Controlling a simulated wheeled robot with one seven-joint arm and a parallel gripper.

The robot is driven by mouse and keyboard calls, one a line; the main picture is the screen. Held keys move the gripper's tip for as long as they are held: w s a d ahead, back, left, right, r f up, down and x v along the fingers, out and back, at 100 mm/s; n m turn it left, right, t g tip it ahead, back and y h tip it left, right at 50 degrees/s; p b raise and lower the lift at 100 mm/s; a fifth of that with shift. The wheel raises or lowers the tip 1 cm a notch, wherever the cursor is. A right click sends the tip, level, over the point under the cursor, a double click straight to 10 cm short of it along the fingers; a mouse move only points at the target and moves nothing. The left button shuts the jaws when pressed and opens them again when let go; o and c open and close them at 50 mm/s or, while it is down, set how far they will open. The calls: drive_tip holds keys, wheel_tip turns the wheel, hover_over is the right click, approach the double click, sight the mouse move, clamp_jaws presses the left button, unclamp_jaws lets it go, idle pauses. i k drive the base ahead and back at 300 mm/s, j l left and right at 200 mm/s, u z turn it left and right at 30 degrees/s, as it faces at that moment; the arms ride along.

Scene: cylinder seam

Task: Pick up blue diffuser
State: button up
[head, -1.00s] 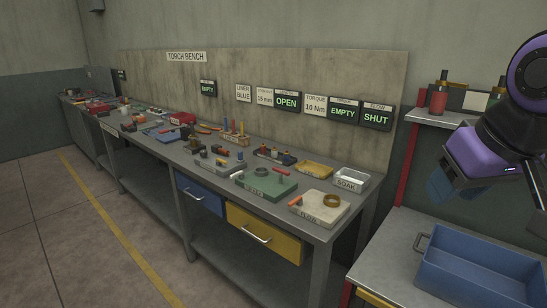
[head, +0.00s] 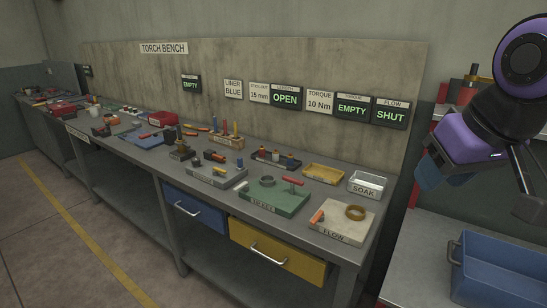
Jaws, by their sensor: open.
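I cannot single out the blue diffuser with certainty at this size. Small parts stand in a dark rack (head: 258,156) toward the back of the torch bench, some of them bluish or orange. A wooden block (head: 220,141) to its left holds upright coloured sticks, one of them blue. My gripper (head: 482,190) is at the right, raised in the air, open and apart from the bench items. Its purple body shows clearly, but its fingertips are partly hidden.
The green block (head: 292,203), FLOW block (head: 335,232), yellow tray (head: 324,173) and SOAK tray (head: 367,183) crowd the bench's near end. A blue bin (head: 500,272) stands on a separate surface at lower right. The floor (head: 60,250) before the bench is clear.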

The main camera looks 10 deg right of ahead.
sight(289, 158)
drive_tip(key=j+z, duration=0.3)
drive_tip(key=j, duration=1.3)
drive_tip(key=i+j+z, duration=0.2)
drive_tip(key=i+j, duration=0.3)
drive_tip(key=i+j+z, duration=0.15)
drive_tip(key=i+j, duration=0.35)
drive_tip(key=i+j+z, duration=0.1)
drive_tip(key=i+j, duration=0.15)
drive_tip(key=i, duration=0.1)
